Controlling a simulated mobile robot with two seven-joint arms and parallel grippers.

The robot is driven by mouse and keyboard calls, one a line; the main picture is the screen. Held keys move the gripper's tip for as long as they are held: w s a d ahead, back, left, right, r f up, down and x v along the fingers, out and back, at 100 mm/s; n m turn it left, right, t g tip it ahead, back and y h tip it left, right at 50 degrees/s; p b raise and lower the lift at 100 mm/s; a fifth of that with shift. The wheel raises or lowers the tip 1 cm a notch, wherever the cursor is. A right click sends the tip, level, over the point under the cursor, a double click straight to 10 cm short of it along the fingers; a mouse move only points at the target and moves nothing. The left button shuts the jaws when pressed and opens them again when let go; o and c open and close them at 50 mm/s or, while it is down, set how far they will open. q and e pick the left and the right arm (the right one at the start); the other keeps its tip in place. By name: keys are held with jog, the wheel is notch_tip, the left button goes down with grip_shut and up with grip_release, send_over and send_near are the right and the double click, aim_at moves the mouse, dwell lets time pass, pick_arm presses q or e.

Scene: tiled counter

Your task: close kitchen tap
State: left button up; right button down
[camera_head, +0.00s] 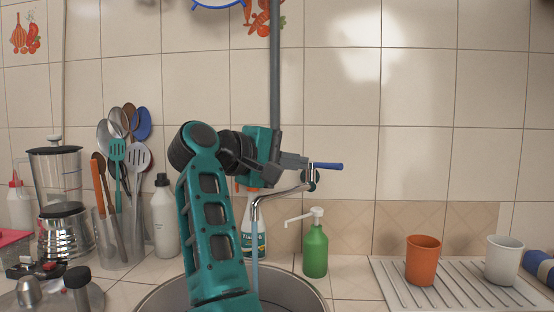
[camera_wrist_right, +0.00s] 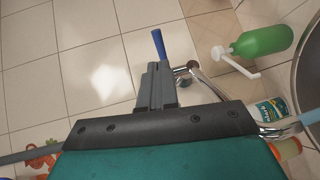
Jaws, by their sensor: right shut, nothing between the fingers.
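The kitchen tap (camera_head: 283,193) is a chrome wall tap with a curved spout and a blue lever handle (camera_head: 328,166) pointing right. A bluish stream of water (camera_head: 255,240) runs from the spout into the sink (camera_head: 315,297). My right gripper (camera_head: 304,163) is shut and empty, its tips at the left end of the blue handle. In the right wrist view the shut fingers (camera_wrist_right: 153,85) point at the blue handle (camera_wrist_right: 159,43), with the tap body (camera_wrist_right: 186,74) just to their right. I cannot tell if they touch. My left gripper is out of view.
An orange cup (camera_head: 423,260) and a white cup (camera_head: 503,260) stand on the drainer. Utensils (camera_head: 122,170) and a blender (camera_head: 56,175) are at left.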

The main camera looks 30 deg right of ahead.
aim_at(330, 166)
jog(key=x, duration=0.7)
jog(key=shift+d+f, duration=0.1)
